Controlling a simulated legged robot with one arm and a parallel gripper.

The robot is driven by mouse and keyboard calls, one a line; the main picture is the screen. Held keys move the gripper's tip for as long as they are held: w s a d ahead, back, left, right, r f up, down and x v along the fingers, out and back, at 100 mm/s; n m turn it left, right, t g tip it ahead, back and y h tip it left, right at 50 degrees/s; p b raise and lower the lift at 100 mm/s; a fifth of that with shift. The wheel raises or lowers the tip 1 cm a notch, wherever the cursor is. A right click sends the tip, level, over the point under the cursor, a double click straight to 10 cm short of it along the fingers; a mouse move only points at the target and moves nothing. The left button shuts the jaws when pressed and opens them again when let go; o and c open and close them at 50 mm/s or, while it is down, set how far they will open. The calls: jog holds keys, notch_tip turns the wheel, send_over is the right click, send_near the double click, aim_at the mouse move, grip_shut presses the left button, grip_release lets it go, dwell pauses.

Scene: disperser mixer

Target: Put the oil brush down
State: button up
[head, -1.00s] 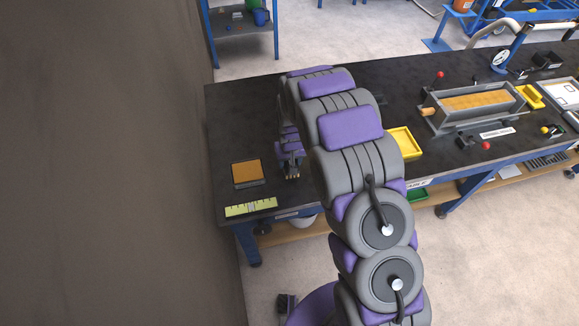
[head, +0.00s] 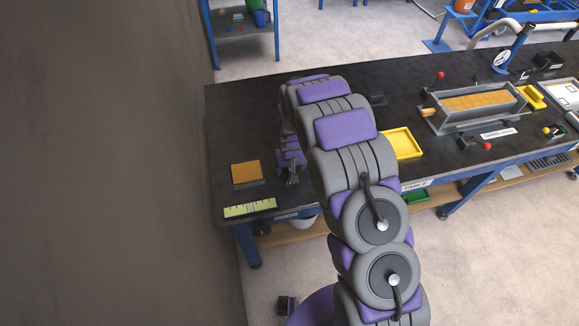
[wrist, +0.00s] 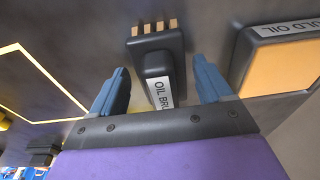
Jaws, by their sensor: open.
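The oil brush has a dark grey body with a white "OIL BRU…" label and several tan bristle tufts. In the wrist view the oil brush (wrist: 154,58) lies between the two blue fingers of my gripper (wrist: 161,68). The fingers are open, with a visible gap on each side of the brush. In the head view my gripper (head: 292,173) is low over the left end of the black table, right of the tan oil pad (head: 246,173). The brush is too small there to make out clearly. Whether it rests fully on the table is hard to tell.
The oil pad also shows at the right of the wrist view (wrist: 285,67), close to the right finger. A yellow-green ruled strip (head: 250,208) lies at the table's front edge. A yellow tray (head: 402,144) and a long grey mould (head: 473,108) are farther right. The table's (head: 240,110) back left is clear.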

jog(key=r, duration=0.4)
jog(key=s+r+p, duration=0.1)
jog(key=r, duration=0.6)
jog(key=shift+s+d+r, duration=0.2)
jog(key=shift+s+r, duration=0.1)
jog(key=shift+r, duration=0.05)
jog(key=s+d+r+m+g, duration=0.1)
jog(key=s+d+r, duration=0.4)
jog(key=s+r, duration=0.25)
jog(key=s+d+r+m, duration=0.1)
jog(key=s+d+r, duration=0.4)
jog(key=s+r, duration=0.25)
jog(key=s+d+r, duration=0.2)
jog(key=s, duration=0.5)
jog(key=s+d+r+g, duration=0.1)
jog(key=s+d+r, duration=0.1)
jog(key=s, duration=0.6)
jog(key=s+d+r+m+g, duration=0.1)
jog(key=s+d+r, duration=0.1)
jog(key=s, duration=0.6)
jog(key=shift+s+r, duration=0.25)
jog(key=shift+r, duration=0.35)
jog(key=shift+o, duration=0.5)
